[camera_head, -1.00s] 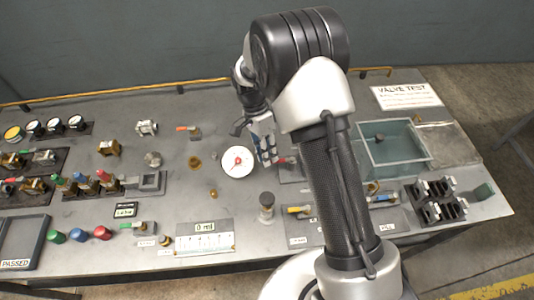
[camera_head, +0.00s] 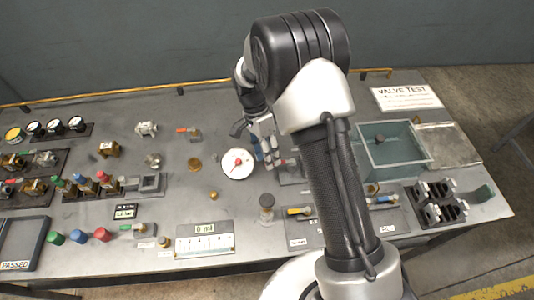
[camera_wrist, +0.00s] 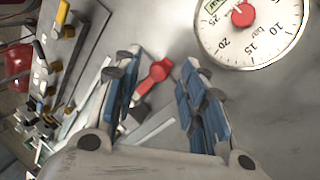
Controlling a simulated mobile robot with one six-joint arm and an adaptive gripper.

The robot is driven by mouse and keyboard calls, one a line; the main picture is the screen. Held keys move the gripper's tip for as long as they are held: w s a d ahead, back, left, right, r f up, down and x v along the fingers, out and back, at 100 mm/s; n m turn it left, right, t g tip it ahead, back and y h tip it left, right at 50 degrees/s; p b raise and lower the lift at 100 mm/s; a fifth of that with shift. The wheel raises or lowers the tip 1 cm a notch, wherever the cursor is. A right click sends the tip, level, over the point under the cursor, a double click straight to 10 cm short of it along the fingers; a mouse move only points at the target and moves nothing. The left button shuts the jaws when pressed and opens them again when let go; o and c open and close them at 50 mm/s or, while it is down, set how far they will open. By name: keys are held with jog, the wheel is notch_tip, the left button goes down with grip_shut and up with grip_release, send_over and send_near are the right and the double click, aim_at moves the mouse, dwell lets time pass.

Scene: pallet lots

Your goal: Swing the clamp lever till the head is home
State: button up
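A red lever (camera_wrist: 154,74), which looks like the clamp lever, lies between and beyond my fingertips in the wrist view. It has a rounded end and a narrow arm running down to a dark pivot. In the head view only a small reddish part shows beside my fingers. My gripper (camera_wrist: 160,62) is open, its blue-padded fingers apart on either side of the lever in the picture; contact cannot be told. In the head view my gripper (camera_head: 265,148) points down over the bench. The clamp head and its seat are hidden or cannot be made out.
A round white gauge (camera_head: 237,163) with a red centre stands close left of my gripper. A clear-walled tank (camera_head: 400,165) is to the right. A grey post (camera_head: 266,203) stands nearer the bench's front. Several valves and fittings cover the left of the bench.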

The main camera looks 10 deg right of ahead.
jog(key=shift+r, duration=0.1)
jog(key=v, duration=1.2)
jog(key=s+d+r+n+t+y, duration=0.1)
jog(key=s+d+r+n+t, duration=0.4)
jog(key=s+r, duration=0.8)
jog(key=s+d+r+n+t, duration=0.1)
jog(key=s+d+n, duration=0.1)
jog(key=s+n, duration=0.2)
jog(key=s+d+n+t, duration=0.2)
jog(key=s+n, duration=0.1)
jog(key=s, duration=0.7)
jog(key=shift+d+r+n+y, duration=0.35)
jog(key=shift+r+n+y, duration=0.05)
